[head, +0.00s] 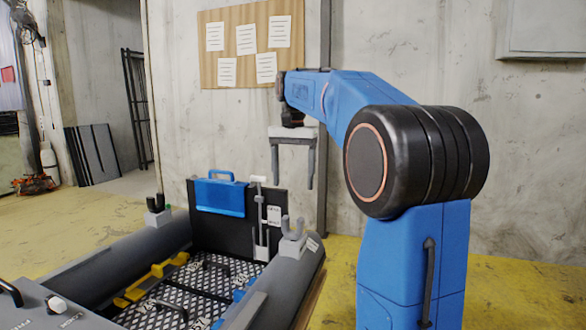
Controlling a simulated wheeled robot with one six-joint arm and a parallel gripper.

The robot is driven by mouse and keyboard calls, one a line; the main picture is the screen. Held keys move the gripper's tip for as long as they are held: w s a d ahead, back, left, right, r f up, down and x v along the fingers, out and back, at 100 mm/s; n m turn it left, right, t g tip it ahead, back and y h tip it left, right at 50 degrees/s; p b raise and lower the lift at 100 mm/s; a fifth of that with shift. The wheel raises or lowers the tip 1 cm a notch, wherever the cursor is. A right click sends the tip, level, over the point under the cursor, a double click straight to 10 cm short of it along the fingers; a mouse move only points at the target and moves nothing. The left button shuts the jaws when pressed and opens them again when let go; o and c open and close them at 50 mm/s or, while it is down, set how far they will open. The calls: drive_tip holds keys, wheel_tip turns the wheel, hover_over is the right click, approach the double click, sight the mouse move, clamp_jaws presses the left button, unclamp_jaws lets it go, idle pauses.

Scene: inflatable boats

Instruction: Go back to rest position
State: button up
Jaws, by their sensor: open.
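My gripper (293,165) hangs from the end of my blue arm, near the middle of the head view. Its two grey fingers point down and stand wide apart, with nothing between them. It appears above the far right part of a grey inflatable boat (285,275), in front of the concrete wall. The fingertips look clear of the boat, though the exact distance is hard to tell.
The boat holds a blue case (219,196) at its black back board, a yellow part (152,278) and a dark grated floor. Grey forked holders (292,240) rise from its tubes. A notice board (249,42) hangs on the wall. Yellow floor (515,290) at right is clear.

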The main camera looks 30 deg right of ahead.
drive_tip(key=shift+r, duration=1.5)
drive_tip(key=s+a+f+n+t, duration=0.1)
drive_tip(key=s+a+f+n, duration=0.2)
drive_tip(key=s+f, duration=0.6)
drive_tip(key=s+a+f+n+t, duration=0.2)
drive_tip(key=s+a+f+n, duration=0.2)
drive_tip(key=s+a+f, duration=0.3)
drive_tip(key=s+a+f+n+t, duration=0.1)
drive_tip(key=s+a+f+n, duration=0.2)
drive_tip(key=s+f, duration=0.9)
drive_tip(key=s+a, duration=0.2)
drive_tip(key=shift+a+f+t, duration=0.3)
drive_tip(key=shift+f+t, duration=0.05)
drive_tip(key=shift+t, duration=0.05)
